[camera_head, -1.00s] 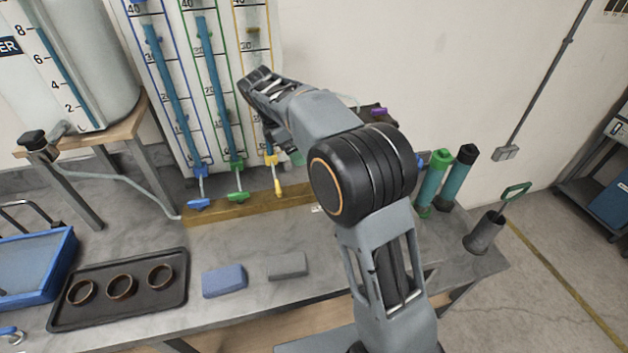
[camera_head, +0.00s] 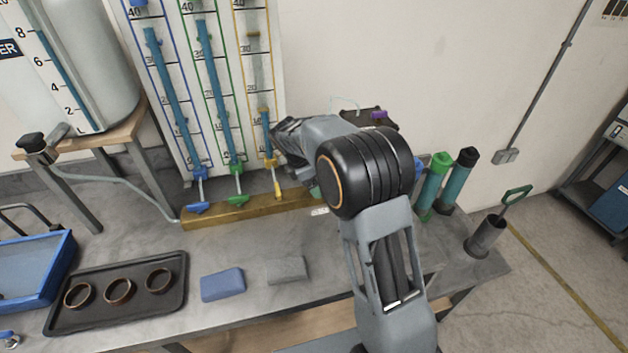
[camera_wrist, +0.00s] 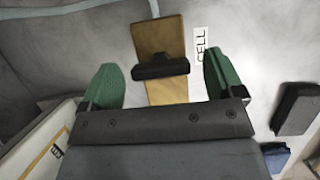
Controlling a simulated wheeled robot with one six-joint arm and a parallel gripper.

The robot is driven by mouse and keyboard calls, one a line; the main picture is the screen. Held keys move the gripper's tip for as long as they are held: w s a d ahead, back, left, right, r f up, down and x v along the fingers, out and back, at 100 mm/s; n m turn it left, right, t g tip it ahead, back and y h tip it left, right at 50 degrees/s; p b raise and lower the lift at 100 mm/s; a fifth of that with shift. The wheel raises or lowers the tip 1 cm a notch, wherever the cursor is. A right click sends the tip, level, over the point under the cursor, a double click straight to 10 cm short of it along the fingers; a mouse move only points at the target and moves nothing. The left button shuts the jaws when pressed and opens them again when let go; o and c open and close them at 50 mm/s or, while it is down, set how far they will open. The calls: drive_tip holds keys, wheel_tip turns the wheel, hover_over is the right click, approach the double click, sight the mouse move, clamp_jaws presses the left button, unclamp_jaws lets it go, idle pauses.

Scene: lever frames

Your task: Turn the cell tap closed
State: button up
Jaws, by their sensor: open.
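A dark bar-shaped handle (camera_wrist: 160,67) lies across the tan wooden beam (camera_wrist: 166,35), beside a white "CELL" label (camera_wrist: 201,45) in the wrist view; I take it as the cell tap. My gripper (camera_wrist: 164,79) is open, its green fingers to the left and right of the handle, with gaps on both sides. No contact shows. In the head view my arm hides this tap, and the label (camera_head: 320,211) shows just below the arm. My gripper's fingers are mostly hidden there.
Blue (camera_head: 198,207), green (camera_head: 236,198) and yellow (camera_head: 277,192) taps stand left of my arm, below the tubes. A blue block (camera_head: 222,285), a grey block (camera_head: 287,270) and a black tray (camera_head: 172,293) with rings lie in front.

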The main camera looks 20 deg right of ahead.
drive_tip(key=shift+c, duration=0.3)
drive_tip(key=c, duration=0.9)
drive_tip(key=shift+o, duration=0.2)
drive_tip(key=m+p, duration=0.1)
drive_tip(key=m, duration=0.1)
drive_tip(key=m+g+p, duration=0.1)
drive_tip(key=m+p, duration=0.1)
drive_tip(key=shift+w+r+g, duration=0.1)
drive_tip(key=shift+r+g, duration=0.05)
drive_tip(key=shift+g, duration=0.15)
drive_tip(key=m+p, duration=0.1)
drive_tip(key=m, duration=0.1)
drive_tip(key=m+g+y+p, duration=0.1)
drive_tip(key=m, duration=0.1)
drive_tip(key=shift+d+m+g, duration=0.1)
drive_tip(key=shift+m+g, duration=0.2)
drive_tip(key=m+g+y+p, duration=0.1)
drive_tip(key=m, duration=0.3)
drive_tip(key=shift+w+p, duration=0.1)
drive_tip(key=shift+p, duration=0.2)
drive_tip(key=m+y, duration=0.2)
drive_tip(key=m, duration=0.3)
drive_tip(key=shift+d, duration=0.1)
drive_tip(key=shift+m, duration=0.3)
